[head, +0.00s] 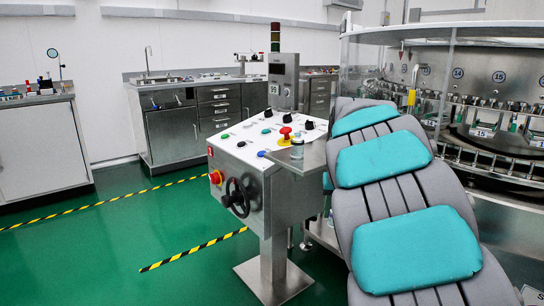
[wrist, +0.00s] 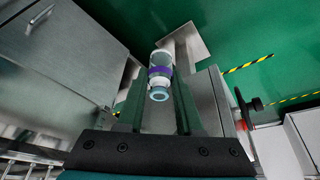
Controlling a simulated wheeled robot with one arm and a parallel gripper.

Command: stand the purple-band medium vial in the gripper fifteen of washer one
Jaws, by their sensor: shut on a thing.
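In the wrist view my gripper (wrist: 159,90) is shut on a clear vial with a purple band (wrist: 160,72), its pale blue-tinged cap end towards the camera. In the head view my gripper is hidden behind my grey and teal arm. A small clear vial shows at the edge of the control panel (head: 297,147); I cannot tell if it is the held one. The rotary washer (head: 490,185) stands at the right with a ring of small grippers. A round number 15 plate (head: 498,76) is on its back wall, right of number 14 (head: 458,73). My arm hides part of the ring.
The control pedestal (head: 262,205) with a red button and handwheel stands left of my arm; its handwheel (wrist: 249,104) also shows in the wrist view. Steel counters with a sink (head: 155,80) and a side bench (head: 40,95) line the back. Green floor at the left is free.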

